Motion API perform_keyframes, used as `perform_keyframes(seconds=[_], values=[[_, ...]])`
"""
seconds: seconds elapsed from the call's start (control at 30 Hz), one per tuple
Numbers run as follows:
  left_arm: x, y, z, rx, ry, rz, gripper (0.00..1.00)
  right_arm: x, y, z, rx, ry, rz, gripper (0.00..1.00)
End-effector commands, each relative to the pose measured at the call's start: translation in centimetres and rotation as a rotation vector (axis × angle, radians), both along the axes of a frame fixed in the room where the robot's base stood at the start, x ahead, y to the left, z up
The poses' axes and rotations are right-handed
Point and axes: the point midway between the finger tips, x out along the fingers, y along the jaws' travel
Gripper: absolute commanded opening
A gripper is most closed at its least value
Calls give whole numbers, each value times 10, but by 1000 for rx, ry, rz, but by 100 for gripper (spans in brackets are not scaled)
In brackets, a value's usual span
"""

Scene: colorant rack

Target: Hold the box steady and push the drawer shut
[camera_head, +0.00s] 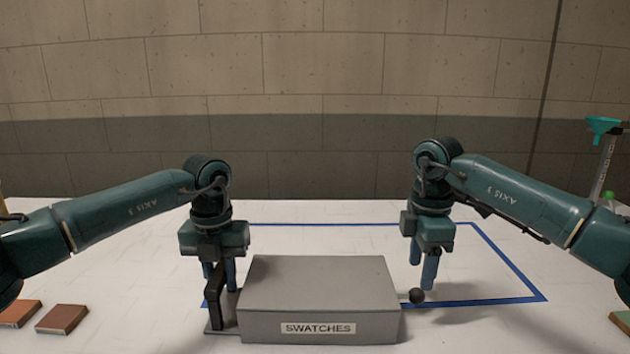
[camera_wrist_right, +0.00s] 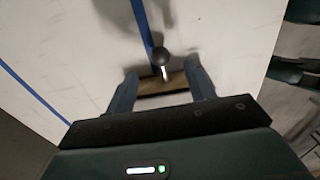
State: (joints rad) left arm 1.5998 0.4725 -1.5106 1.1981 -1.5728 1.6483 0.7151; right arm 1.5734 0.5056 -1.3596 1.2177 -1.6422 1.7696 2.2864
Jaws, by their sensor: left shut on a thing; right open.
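The grey box (camera_head: 315,300) labelled SWATCHES sits on the white table at the front middle. A dark upright handle (camera_head: 217,300) on a flat foot stands at its left side. My left gripper (camera_head: 219,276) is shut on this handle, fingers down. A round black knob (camera_head: 416,296) shows just right of the box. My right gripper (camera_head: 422,284) is open, fingers down, close to the knob. In the right wrist view the knob (camera_wrist_right: 162,56) has a metal stem, and a brown strip (camera_wrist_right: 166,84) lies between the open fingers. The drawer is mostly hidden; I cannot tell how far out it is.
A blue tape outline (camera_head: 490,253) marks the table behind and right of the box. Brown swatch blocks (camera_head: 62,319) lie at the front left, and another (camera_head: 621,320) at the right edge. The table behind the box is clear.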

Motion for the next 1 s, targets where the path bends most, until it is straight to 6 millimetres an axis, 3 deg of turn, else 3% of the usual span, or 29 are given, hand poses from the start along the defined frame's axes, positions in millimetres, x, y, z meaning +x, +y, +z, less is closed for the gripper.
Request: perform_keyframes(seconds=[0.1, 0.23, 0.6, 0.63, 0.9, 1.0], values=[[0, 1, 1, 1, -1, 2, 0, 0, 0, 23, 0, -3, 0, 54], [0, 1, 1, 1, -1, 2, 0, 0, 1, 37, 0, -1, 1, 54], [0, 1, 1, 1, -1, 2, 0, 0, 0, 44, 1, 0, 0, 54], [0, 1, 1, 1, -1, 2, 25, 0, 0, 44, 0, 0, 0, 54], [0, 0, 0, 1, -1, 1, 47, 0, 0, 44, 0, 0, 1, 54], [0, 0, 0, 1, -1, 1, 49, 0, 0, 44, 0, 0, 0, 54]])
